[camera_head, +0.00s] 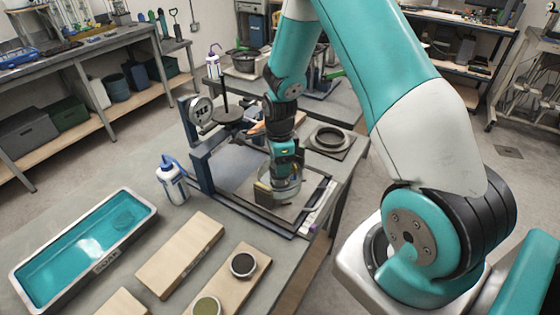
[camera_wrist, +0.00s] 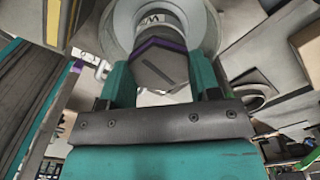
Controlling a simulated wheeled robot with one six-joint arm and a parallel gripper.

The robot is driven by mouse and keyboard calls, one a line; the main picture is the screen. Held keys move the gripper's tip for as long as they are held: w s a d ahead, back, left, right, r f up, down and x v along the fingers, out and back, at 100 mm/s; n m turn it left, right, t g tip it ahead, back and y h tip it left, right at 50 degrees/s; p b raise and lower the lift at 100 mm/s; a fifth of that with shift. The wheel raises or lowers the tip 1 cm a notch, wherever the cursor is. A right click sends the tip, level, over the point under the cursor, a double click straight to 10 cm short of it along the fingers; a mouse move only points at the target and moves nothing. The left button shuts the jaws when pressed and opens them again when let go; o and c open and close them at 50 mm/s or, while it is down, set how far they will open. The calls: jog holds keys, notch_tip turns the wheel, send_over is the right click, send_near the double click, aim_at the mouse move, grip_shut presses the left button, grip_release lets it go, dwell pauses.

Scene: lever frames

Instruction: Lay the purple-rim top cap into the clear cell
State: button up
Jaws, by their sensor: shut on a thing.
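My gripper (camera_wrist: 160,80) is shut on the purple-rim top cap (camera_wrist: 165,66), a dark grey piece with a purple edge, held between the two teal fingers in the wrist view. The clear cell (camera_head: 286,190) is a round, see-through ring in the frame on the bench; its pale round wall (camera_wrist: 124,22) shows behind the cap in the wrist view. In the head view my gripper (camera_head: 284,172) points down at the cell. The cap is hidden there, and I cannot tell whether it touches the cell.
A dark frame with a blue upright (camera_head: 197,150) and dial gauge (camera_head: 200,110) stands around the cell. A ring on a plate (camera_head: 330,138) is behind right.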

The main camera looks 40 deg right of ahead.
jog(key=shift+f, duration=0.15)
dwell(0.3)
jog(key=o, duration=1.2)
notch_tip(320, 180, up, 17)
jog(key=b, duration=0.3)
jog(key=shift+r, duration=0.2)
jog(key=s+a+r+n+y, duration=0.1)
jog(key=s+a+r+n, duration=0.1)
jog(key=s+a+n, duration=0.5)
jog(key=s+a+r+n+y, duration=0.1)
jog(key=s+a+r+n, duration=0.1)
jog(key=s+a+n, duration=0.6)
jog(key=s+a+r+n+y, duration=0.2)
jog(key=s+a+n, duration=0.5)
jog(key=n, duration=0.8)
jog(key=shift+s+a, duration=0.15)
jog(key=shift+a, duration=0.05)
